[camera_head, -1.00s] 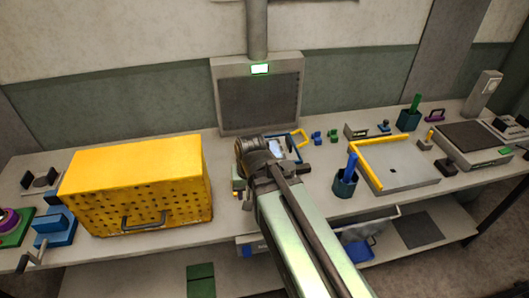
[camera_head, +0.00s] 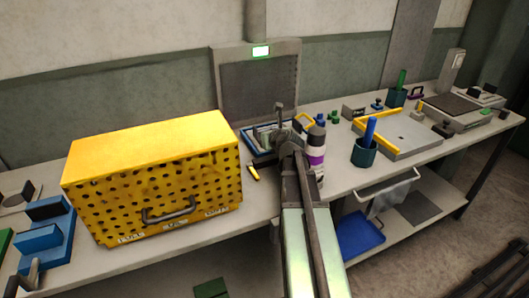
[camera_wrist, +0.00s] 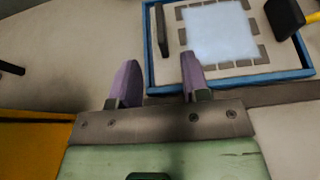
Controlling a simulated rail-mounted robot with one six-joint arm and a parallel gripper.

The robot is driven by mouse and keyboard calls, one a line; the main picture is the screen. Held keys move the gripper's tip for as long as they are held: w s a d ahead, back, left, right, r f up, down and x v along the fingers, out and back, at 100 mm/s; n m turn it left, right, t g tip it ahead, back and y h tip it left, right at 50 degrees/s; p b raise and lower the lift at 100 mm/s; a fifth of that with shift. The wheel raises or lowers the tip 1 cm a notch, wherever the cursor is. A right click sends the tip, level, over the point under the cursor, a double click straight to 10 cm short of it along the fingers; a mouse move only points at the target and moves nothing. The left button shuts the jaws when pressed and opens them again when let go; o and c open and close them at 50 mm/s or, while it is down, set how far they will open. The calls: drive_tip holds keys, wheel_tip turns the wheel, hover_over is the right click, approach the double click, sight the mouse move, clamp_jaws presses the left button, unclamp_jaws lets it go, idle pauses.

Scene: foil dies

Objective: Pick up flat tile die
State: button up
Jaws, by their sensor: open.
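I cannot pick out the flat tile die for certain in either view. My gripper (camera_wrist: 160,80) shows in the wrist view as two purple-grey fingers, apart, with nothing between them. Beyond the fingertips is a blue-rimmed tray (camera_wrist: 153,68) with a pale bright square (camera_wrist: 218,32) ringed by small grey blocks. A dark upright bar (camera_wrist: 161,35) stands at the tray's left end. In the head view my arm reaches over the bench beside this tray (camera_head: 249,150), partly hiding it; the fingertips are not clear there.
A yellow perforated box (camera_head: 155,180) stands left of the arm. A dark panel (camera_head: 258,85) with a green light rises behind the tray. A teal cup (camera_head: 364,153) and a yellow-edged plate (camera_head: 405,135) stand to the right.

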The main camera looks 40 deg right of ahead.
sight(257, 129)
drive_tip(key=shift+w+d, duration=0.1)
drive_tip(key=shift+d, duration=0.05)
drive_tip(key=b+x, duration=0.2)
drive_tip(key=x, duration=0.2)
drive_tip(key=shift+w+d+f, duration=0.2)
drive_tip(key=shift+w+f, duration=0.05)
drive_tip(key=shift+w, duration=0.4)
drive_tip(key=b+x, duration=0.2)
drive_tip(key=x, duration=0.3)
drive_tip(key=shift+a+f, duration=0.1)
drive_tip(key=shift+f, duration=0.15)
drive_tip(key=shift+r, duration=0.1)
drive_tip(key=shift+c, duration=0.4)
clamp_jaws()
